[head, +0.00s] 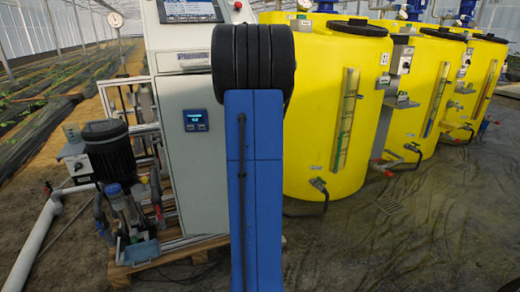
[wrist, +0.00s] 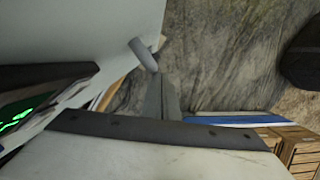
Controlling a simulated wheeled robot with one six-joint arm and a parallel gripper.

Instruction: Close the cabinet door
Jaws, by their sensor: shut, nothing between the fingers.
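The pale grey control cabinet (head: 198,165) stands at centre left in the head view, with a small blue display on its front. My blue arm covers its right side, so I cannot tell there how far the door stands open. My gripper is hidden in the head view. In the wrist view my gripper (wrist: 163,80) is shut and empty. A pale panel (wrist: 80,30), probably the cabinet door, fills the upper left. A grey rounded peg (wrist: 144,54), perhaps its handle, sticks out close to the fingertips; whether they touch it I cannot tell.
Several yellow tanks (head: 325,115) with valves stand on the right. A dark pump (head: 108,150) and pipes stand left of the cabinet, on a wooden pallet (head: 160,265). Wet open floor (head: 410,240) lies at lower right. A dark object with green lights (wrist: 15,115) is at left.

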